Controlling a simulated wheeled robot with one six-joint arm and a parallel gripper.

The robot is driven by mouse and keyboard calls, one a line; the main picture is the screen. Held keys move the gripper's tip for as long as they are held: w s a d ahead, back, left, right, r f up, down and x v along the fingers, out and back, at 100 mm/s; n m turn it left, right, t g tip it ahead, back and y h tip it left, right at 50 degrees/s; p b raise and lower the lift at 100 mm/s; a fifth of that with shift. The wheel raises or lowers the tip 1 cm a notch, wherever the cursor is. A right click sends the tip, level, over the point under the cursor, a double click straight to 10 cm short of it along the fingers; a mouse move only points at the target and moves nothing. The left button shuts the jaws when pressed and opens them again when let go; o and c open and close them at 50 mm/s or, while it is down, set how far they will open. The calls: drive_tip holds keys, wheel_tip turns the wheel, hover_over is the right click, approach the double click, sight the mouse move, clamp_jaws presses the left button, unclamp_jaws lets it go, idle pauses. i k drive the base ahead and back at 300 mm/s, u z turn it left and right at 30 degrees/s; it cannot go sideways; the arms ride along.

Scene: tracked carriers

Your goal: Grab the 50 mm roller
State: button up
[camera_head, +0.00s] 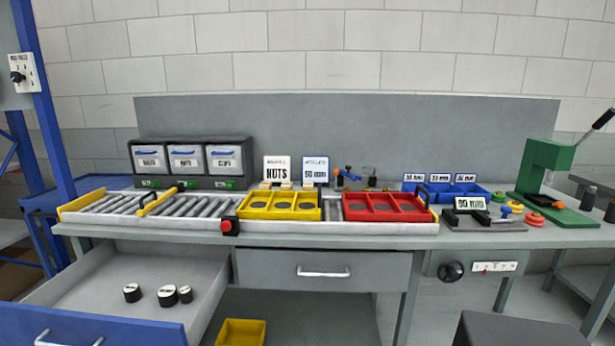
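Three short black cylinders with pale tops stand in the open drawer at the lower left: one alone (132,292), and two close together, the middle one (167,296) and the right one (185,293). They may be rollers, but any size marks on them are too small to read. The conveyor on the bench has a row of grey rollers (205,208). I cannot tell which thing is the 50 mm roller. My gripper is not in view.
The open drawer (75,285) juts out at the left. On the conveyor sit a yellow tray (280,215) and a red tray (388,215). A red button (229,226) is on the bench front. A green lever press (545,170) and several coloured rings occupy the right end.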

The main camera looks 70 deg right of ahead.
sight(132, 293)
drive_tip(key=u, duration=1.3)
drive_tip(key=i, duration=1.25)
drive_tip(key=z, duration=4.35)
drive_tip(key=i, duration=1)
drive_tip(key=z, duration=0.2)
drive_tip(key=k, duration=0.7)
drive_tip(key=u, duration=1)
